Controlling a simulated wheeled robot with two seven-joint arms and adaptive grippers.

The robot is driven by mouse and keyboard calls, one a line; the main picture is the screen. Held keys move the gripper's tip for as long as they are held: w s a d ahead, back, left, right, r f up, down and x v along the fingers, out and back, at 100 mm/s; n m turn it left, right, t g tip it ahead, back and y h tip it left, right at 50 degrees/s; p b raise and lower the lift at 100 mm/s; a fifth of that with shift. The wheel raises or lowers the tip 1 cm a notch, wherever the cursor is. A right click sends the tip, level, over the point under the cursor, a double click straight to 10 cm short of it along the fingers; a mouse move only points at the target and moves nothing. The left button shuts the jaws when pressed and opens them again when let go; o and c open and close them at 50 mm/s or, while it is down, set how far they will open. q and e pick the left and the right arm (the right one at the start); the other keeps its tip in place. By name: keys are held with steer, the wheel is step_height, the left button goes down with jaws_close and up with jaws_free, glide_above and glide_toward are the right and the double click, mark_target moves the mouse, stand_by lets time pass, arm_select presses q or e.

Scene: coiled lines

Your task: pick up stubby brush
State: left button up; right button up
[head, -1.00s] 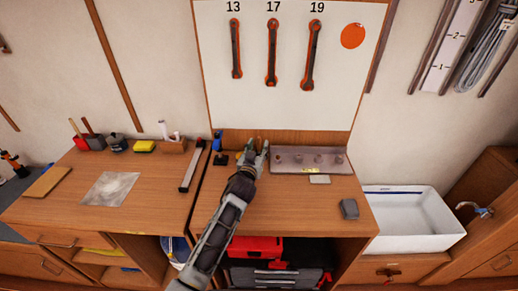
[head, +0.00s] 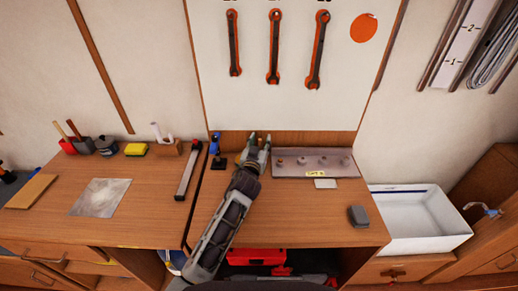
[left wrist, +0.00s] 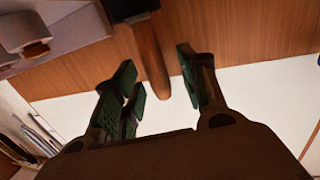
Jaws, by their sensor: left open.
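My left gripper (head: 259,146) is over the back of the right-hand bench, in front of the wooden strip under the white board. It is open. In the left wrist view, a brown wooden handle (left wrist: 150,62), which looks like the stubby brush's, lies between the spread green-padded fingers (left wrist: 158,72), with no clear contact on either side. In the head view the gripper and arm mostly hide this spot; only a small tan patch shows beside the fingers. My right gripper is not in view.
A grey rail with knobs (head: 292,171) stands close right of the gripper. A small blue-and-black item (head: 216,150) stands to its left. A grey block (head: 357,216) lies near the bench's right edge, beside a white basin (head: 420,240). The bench's middle right is largely clear.

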arm_select(q)
steer(key=shift+w, duration=0.1)
steer(key=shift+r, duration=0.1)
steer(key=c, duration=0.9)
jaws_close()
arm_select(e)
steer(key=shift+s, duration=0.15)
